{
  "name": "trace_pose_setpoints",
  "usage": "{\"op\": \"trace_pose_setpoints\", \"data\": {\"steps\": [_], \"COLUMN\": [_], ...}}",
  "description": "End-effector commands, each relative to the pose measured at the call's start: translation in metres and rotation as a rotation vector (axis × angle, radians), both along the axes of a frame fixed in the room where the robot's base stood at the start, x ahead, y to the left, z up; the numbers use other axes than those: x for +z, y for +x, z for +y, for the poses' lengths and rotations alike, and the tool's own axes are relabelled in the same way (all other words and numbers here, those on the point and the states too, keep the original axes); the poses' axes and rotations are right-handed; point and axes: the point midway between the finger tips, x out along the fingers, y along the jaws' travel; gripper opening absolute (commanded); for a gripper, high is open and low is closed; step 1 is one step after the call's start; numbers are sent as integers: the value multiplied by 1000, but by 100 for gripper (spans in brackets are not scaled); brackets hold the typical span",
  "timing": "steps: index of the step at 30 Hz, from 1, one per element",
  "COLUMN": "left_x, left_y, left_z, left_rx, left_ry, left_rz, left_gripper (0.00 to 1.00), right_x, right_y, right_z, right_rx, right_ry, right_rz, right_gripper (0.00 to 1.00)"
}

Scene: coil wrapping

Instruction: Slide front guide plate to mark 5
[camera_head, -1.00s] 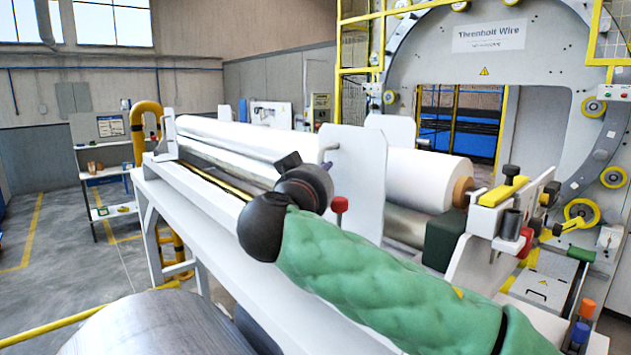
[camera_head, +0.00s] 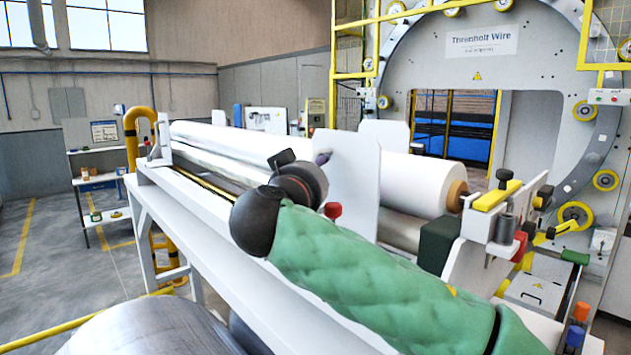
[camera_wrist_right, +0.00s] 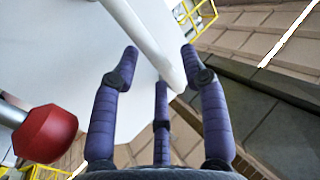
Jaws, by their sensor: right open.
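The front guide plate (camera_head: 350,180) is a white upright plate standing across the roll bed, near the middle of the head view. In the right wrist view its white face (camera_wrist_right: 70,50) fills the upper left, with a pale handle bar (camera_wrist_right: 155,45) running down between my fingers. My right gripper (camera_wrist_right: 160,65) is open, its purple fingers spread around the bar's end; whether they touch it I cannot tell. In the head view my dark wrist hides most of that gripper. A red knob (camera_head: 332,210) shows below the plate, also in the wrist view (camera_wrist_right: 45,133). Mark 5 is not readable. My left gripper is out of view.
A yellow-edged strip (camera_head: 208,184) runs along the bed's front rail. White rolls (camera_head: 235,142) lie behind it. A second white plate (camera_head: 388,132) stands farther back. A dark green block (camera_head: 438,244) and a yellow-topped clamp (camera_head: 497,195) sit to the right. The ring machine (camera_head: 540,75) stands behind.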

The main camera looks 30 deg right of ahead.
Motion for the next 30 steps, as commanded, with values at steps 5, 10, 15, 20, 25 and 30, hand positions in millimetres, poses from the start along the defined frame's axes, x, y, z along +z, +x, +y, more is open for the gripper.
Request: {"op": "trace_pose_setpoints", "data": {"steps": [5, 10, 15, 20, 25, 30], "left_x": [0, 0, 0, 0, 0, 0], "left_y": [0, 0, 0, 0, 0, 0], "left_z": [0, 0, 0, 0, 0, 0], "left_rx": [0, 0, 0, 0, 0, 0], "left_ry": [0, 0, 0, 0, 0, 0], "left_rz": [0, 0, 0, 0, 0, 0], "left_gripper": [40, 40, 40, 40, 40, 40], "right_x": [36, 63, 79, 85, 86, 86], "right_y": [1, 1, 1, 1, 0, 0], "right_z": [1, 1, 1, 1, 0, 0], "right_rx": [4, 4, 4, 4, 3, 3], "right_ry": [-2, -1, -2, -3, -3, -3], "right_rz": [-8, -6, -5, -3, -3, -3], "right_gripper": [46, 46, 46, 46, 46, 46]}}
